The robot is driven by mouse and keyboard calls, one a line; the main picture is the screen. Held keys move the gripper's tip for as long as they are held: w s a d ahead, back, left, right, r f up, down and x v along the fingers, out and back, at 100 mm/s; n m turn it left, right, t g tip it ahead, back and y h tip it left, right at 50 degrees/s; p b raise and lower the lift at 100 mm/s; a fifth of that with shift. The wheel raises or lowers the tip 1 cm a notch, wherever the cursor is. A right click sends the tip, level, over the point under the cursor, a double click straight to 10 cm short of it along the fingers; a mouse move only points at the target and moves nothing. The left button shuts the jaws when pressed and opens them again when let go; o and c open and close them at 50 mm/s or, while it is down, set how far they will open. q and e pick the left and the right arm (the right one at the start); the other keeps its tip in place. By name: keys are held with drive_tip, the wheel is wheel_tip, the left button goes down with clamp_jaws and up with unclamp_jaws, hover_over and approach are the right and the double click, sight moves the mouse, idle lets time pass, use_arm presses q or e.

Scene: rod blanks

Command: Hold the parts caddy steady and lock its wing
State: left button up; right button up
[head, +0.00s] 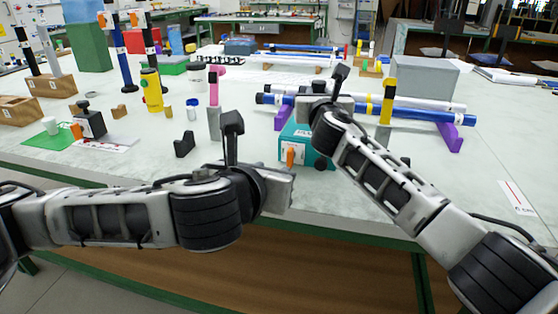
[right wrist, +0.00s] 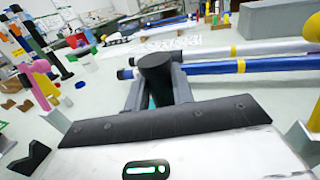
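The teal parts caddy (head: 296,143) stands near the front edge of the table in the head view. It has an orange tab (head: 290,157), perhaps its wing, upright on the near face, and a dark round knob (head: 321,165) beside it. My right gripper (head: 318,108) is above the caddy's back right.
Blue and white rods (head: 425,112) lie on purple supports (head: 450,137) behind and right of the caddy. A pink-topped grey post (head: 214,110) and a black bracket (head: 185,146) stand to the left. A grey box (head: 425,77) is at back right. The front right tabletop is mostly clear.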

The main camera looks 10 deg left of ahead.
drive_tip(key=o, duration=0.5)
drive_tip(key=shift+r, duration=0.15)
